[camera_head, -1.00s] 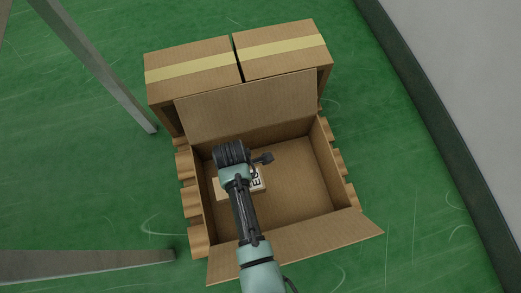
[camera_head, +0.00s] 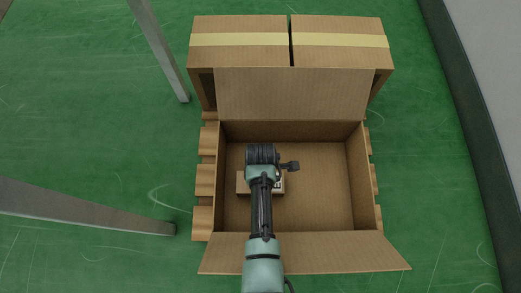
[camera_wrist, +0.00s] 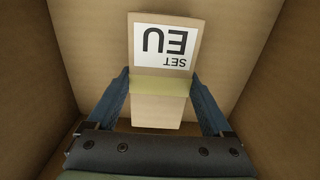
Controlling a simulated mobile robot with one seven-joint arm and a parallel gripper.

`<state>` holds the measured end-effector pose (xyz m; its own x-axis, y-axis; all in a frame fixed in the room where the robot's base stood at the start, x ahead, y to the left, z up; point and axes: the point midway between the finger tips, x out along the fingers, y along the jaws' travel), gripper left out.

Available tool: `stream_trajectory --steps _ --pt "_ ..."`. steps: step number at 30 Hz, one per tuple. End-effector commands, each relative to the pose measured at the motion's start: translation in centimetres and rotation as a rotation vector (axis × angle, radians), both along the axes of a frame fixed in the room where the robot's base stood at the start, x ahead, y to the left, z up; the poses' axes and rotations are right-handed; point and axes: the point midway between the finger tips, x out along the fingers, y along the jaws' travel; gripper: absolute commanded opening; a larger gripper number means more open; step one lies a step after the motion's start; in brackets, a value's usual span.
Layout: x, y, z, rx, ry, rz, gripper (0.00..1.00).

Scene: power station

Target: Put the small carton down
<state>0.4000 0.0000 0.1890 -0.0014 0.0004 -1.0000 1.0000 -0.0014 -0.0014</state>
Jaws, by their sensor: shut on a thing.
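The small carton (camera_wrist: 158,107) is a tan box with a yellow tape strip and a white label reading "SET EU". In the wrist view it sits between the two blue fingers of my gripper (camera_wrist: 160,88), which is shut on it. In the head view the small carton (camera_head: 244,184) shows partly under my arm, over the floor of the large open box (camera_head: 320,190). My gripper's fingers are hidden there by my wrist and arm. I cannot tell whether the carton touches the box floor.
The open box has its flaps spread and stands on a wooden pallet (camera_head: 204,180). Two closed, taped cartons (camera_head: 240,40) (camera_head: 340,40) stand behind it. Grey metal legs (camera_head: 160,50) are at left, a pale wall at right. The right part of the box floor is clear.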

Motion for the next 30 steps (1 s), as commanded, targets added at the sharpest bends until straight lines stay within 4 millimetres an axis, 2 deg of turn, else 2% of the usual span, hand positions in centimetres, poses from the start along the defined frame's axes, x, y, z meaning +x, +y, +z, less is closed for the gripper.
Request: stream_trajectory --steps 8,9,11,20,25,30 --pt "0.1 0.0 -0.2 0.0 -0.002 0.0 0.04" --pt "0.0 0.0 -0.2 0.0 -0.001 0.0 0.88" --pt "0.0 0.0 -0.1 0.0 -0.001 0.0 0.99" --pt "0.0 0.0 0.2 0.0 -0.001 0.0 1.0" --pt "0.1 0.0 2.5 0.0 -0.002 0.0 1.0" --pt "0.1 0.0 6.1 0.0 -0.003 0.0 1.0"
